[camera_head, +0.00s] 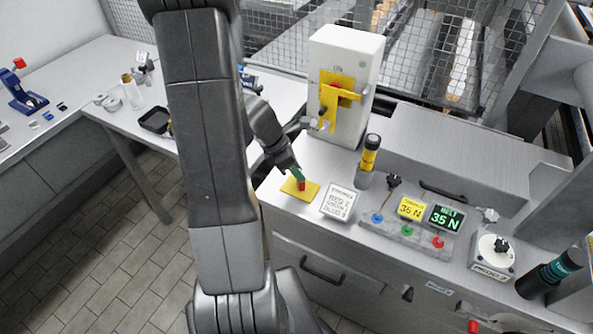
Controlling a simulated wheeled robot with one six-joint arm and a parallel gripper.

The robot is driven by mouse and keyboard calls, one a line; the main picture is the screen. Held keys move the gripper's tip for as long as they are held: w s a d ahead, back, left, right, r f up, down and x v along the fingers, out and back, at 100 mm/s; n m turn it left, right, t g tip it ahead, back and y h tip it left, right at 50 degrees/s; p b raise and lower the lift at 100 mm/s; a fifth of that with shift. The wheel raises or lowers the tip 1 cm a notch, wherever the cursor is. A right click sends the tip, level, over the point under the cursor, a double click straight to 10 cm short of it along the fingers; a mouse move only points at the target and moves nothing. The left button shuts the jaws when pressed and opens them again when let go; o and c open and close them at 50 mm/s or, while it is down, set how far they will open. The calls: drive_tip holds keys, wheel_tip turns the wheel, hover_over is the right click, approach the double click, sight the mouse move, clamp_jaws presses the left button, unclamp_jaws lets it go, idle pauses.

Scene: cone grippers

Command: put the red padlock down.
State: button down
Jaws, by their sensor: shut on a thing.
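The red padlock (302,186) shows as a small red block at the end of my gripper (299,178). My gripper has a green part at its tip, points down and is shut on the padlock. The padlock is over a yellow pad (312,192) near the front left edge of the metal bench. I cannot tell whether the padlock touches the pad. Its shackle is not visible, and the fingers hide part of it.
Behind stand a white box (345,70) with a yellow bracket and a black-and-yellow cylinder (369,158). Mesh fencing (280,30) closes the back.

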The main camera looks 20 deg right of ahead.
drive_tip(key=shift+f, duration=0.2)
drive_tip(key=c, duration=1.1)
unclamp_jaws()
drive_tip(key=shift+c, duration=0.2)
drive_tip(key=shift+r, duration=0.15)
drive_tip(key=shift+w+a+r, duration=0.1)
drive_tip(key=shift+r, duration=0.15)
drive_tip(key=p+v, duration=0.1)
drive_tip(key=v, duration=1)
drive_tip(key=shift+r, duration=0.2)
drive_tip(key=shift+a, duration=0.1)
